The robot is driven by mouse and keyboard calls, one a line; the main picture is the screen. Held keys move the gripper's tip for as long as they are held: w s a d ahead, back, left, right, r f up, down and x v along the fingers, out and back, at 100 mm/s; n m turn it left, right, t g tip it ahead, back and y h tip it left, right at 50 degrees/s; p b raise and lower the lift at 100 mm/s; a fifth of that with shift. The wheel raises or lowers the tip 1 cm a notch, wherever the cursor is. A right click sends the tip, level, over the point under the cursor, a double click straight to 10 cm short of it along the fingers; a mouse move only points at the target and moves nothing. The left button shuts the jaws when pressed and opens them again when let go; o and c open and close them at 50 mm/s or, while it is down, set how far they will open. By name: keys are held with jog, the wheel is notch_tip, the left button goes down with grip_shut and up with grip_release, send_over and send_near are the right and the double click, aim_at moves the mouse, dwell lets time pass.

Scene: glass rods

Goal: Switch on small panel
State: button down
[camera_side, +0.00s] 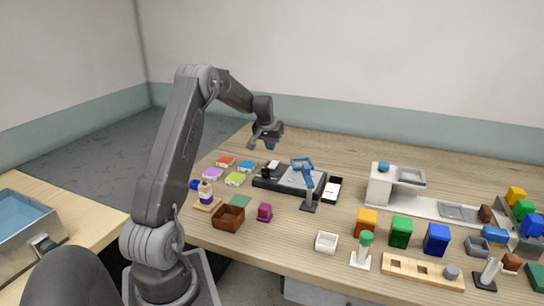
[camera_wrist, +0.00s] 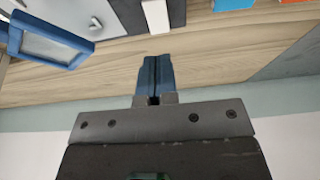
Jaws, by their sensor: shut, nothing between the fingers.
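My gripper (camera_side: 268,143) is above the back of the table, with its blue fingers shut and nothing between them. In the wrist view the shut fingers (camera_wrist: 154,70) show over bare wood. A dark, low panel-like unit (camera_side: 290,179) lies on the table below and to the right of the gripper, apart from it. A white block (camera_wrist: 155,15) shows at its edge in the wrist view.
A blue tool (camera_side: 303,170) on a stand rises in front of the dark unit. Several coloured pads (camera_side: 235,179) lie to the left. The table's back right is clear behind the white sink unit (camera_side: 380,188).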

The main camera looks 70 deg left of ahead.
aim_at(275, 162)
jog(key=v, duration=0.6)
jog(key=shift+r, duration=0.4)
jog(key=shift+w+a+r, duration=0.15)
jog(key=shift+w+r, duration=0.15)
jog(key=shift+w, duration=0.1)
jog(key=shift+f, duration=0.1)
jog(key=x, duration=1.4)
jog(key=shift+s, duration=0.2)
jog(key=shift+f, duration=0.1)
